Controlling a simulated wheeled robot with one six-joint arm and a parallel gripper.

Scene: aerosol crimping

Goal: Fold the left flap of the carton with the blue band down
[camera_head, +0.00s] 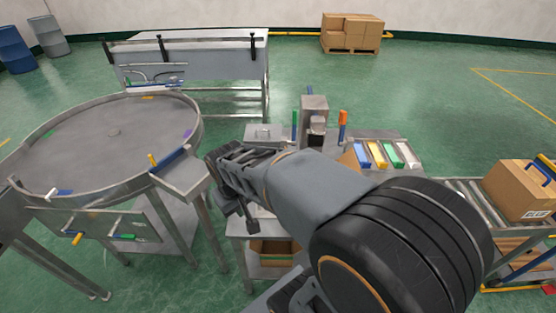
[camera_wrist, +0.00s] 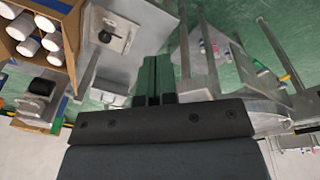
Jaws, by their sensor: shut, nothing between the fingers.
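A brown carton (camera_head: 520,190) with dark lettering on its front stands on the roller conveyor at the far right. Its top looks closed, a blue and yellow device is at its right, and I cannot make out a blue band on it. My arm hides part of the bench in the head view.
A large round turntable (camera_head: 110,135) stands at the left. Blue, yellow, green and white pieces (camera_head: 388,155) lie on a bench behind my arm, near a grey upright machine (camera_head: 314,112). Stacked boxes (camera_head: 350,32) stand at the back. The green floor behind the bench is clear.

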